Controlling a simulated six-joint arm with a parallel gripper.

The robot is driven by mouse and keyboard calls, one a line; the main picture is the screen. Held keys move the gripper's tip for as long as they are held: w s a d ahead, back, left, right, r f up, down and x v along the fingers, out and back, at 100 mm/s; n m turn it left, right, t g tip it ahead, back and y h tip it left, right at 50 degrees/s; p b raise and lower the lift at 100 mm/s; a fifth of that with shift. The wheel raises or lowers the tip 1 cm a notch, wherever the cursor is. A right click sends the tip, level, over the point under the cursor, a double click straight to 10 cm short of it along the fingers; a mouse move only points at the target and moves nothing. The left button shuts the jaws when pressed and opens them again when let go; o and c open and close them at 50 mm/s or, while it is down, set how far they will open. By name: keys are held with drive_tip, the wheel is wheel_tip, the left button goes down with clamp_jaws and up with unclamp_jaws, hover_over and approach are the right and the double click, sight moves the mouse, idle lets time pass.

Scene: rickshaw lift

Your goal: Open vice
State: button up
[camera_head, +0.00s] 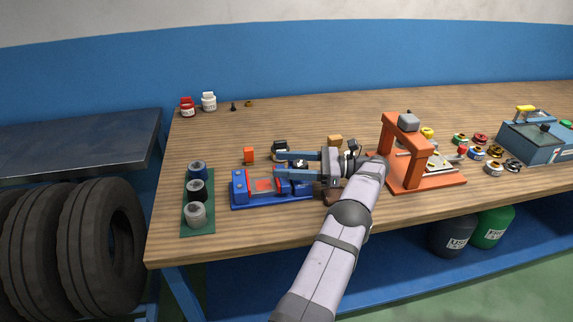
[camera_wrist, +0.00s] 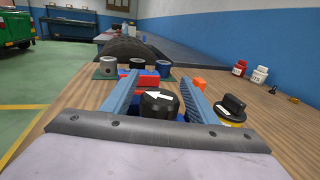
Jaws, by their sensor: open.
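The blue vice (camera_head: 243,196) with red parts lies on the workbench, left of my arm in the head view. In the wrist view its blue and red body (camera_wrist: 148,80) shows beyond my fingers. A black knob with a white arrow (camera_wrist: 158,104) stands between the fingers in the wrist view, with a gap visible on each side. My gripper (camera_head: 275,164) is open, its two blue-grey fingers pointing left over the vice's right end. The fingers also show in the wrist view (camera_wrist: 163,78).
A green mat (camera_head: 186,222) with several cylinders lies left of the vice. An orange block (camera_head: 249,156) and a black knob on a yellow base (camera_wrist: 232,109) stand behind it. An orange press frame (camera_head: 389,137) stands close to my arm's right. The bench's back is mostly clear.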

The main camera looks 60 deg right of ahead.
sight(307, 166)
wheel_tip(307, 166, up, 10)
idle(0.6)
drive_tip(key=shift+d, duration=0.1)
drive_tip(key=s+d+f+m+h+p, duration=0.1)
drive_tip(key=s+d+f+m+t+h+p, duration=0.1)
drive_tip(key=h+p, duration=0.1)
drive_tip(key=s+d+f+m+t+h+p, duration=0.1)
drive_tip(key=p, duration=0.1)
drive_tip(key=shift+s+d+h, duration=0.1)
drive_tip(key=shift+s+h, duration=0.15)
drive_tip(key=shift+h, duration=0.05)
drive_tip(key=s+f+m+h+p, duration=0.1)
drive_tip(key=f, duration=0.1)
drive_tip(key=s+a+f+h, duration=0.1)
drive_tip(key=f, duration=0.1)
drive_tip(key=s+f+m+h+p, duration=0.1)
drive_tip(key=h, duration=0.1)
drive_tip(key=shift+a+f+m+p, duration=0.2)
drive_tip(key=shift+f+m+p, duration=0.1)
drive_tip(key=shift+f, duration=0.1)
drive_tip(key=shift+s+f+h, duration=0.1)
drive_tip(key=shift+f+h, duration=0.2)
drive_tip(key=shift+f, duration=0.05)
drive_tip(key=shift+w+p, duration=1.15)
drive_tip(key=shift+w, duration=2.55)
